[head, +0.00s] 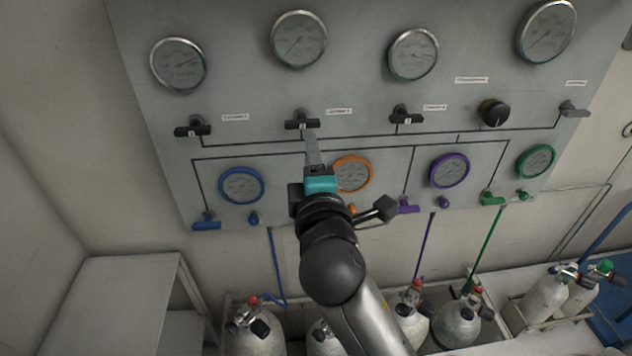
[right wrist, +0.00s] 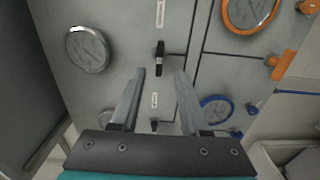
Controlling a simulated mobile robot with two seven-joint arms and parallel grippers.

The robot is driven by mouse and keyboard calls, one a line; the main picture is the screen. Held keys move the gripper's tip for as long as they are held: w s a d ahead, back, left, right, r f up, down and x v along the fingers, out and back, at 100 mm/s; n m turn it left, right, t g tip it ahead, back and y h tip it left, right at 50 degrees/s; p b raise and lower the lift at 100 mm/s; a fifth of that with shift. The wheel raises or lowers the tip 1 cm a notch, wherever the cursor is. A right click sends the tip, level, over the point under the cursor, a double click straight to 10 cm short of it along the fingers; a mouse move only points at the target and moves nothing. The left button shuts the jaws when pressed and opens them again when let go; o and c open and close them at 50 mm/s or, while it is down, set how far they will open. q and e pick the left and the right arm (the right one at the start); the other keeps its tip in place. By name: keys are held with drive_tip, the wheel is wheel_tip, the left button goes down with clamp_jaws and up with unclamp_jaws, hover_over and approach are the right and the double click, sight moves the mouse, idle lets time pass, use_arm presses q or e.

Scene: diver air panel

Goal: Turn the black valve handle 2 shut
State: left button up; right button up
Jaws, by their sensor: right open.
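Several black handles sit in a row on the grey panel. I take the middle one (head: 298,124) to be black valve handle 2; its tag is too small to read surely. Its bar lies level, across the panel. My right gripper (head: 311,138) is just below and in front of it, jaws open and empty. In the right wrist view the handle (right wrist: 160,56) shows just beyond the gap between the open fingertips (right wrist: 160,73). I cannot tell whether they touch it. My left gripper is not in view.
Other black handles flank it at left (head: 193,128) and right (head: 406,117), with a black knob (head: 494,113) further right. An orange-rimmed gauge (head: 354,174) and a blue-rimmed gauge (head: 241,186) sit below. Gas cylinders (head: 256,335) stand under the panel.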

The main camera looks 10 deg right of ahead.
drive_tip(key=s, duration=0.6)
drive_tip(key=shift+s+b, duration=0.2)
drive_tip(key=shift+b, duration=0.25)
drive_tip(key=shift+a, duration=0.1)
wheel_tip(320, 180, down, 26)
drive_tip(key=w+a+m+g+y+b, duration=0.1)
drive_tip(key=w+a+g+b, duration=0.1)
drive_tip(key=g+b, duration=0.3)
drive_tip(key=s+d+f+m+g+b, duration=0.2)
drive_tip(key=s+f+b, duration=0.1)
drive_tip(key=f, duration=1)
drive_tip(key=s+d+f+m+g+b, duration=0.1)
drive_tip(key=s+f+g+b, duration=0.2)
drive_tip(key=f, duration=0.9)
drive_tip(key=s+d+f+m+g+b, duration=0.2)
drive_tip(key=s+d+f+m+b, duration=0.1)
drive_tip(key=s+f, duration=0.6)
drive_tip(key=s+d+f+m+g+b, duration=0.1)
drive_tip(key=s+d+f+m+b, duration=0.15)
drive_tip(key=s+f, duration=0.6)
drive_tip(key=s+d+f+m+g+b, duration=0.2)
drive_tip(key=s+d+f, duration=0.1)
drive_tip(key=s+f, duration=0.4)
drive_tip(key=s+d+f+m+g+b, duration=0.1)
drive_tip(key=s+d+f+m+b, duration=0.1)
drive_tip(key=s+f, duration=0.5)
drive_tip(key=shift+s+d+m+g, duration=0.45)
drive_tip(key=shift+s+m, duration=0.1)
drive_tip(key=shift+s, duration=0.15)
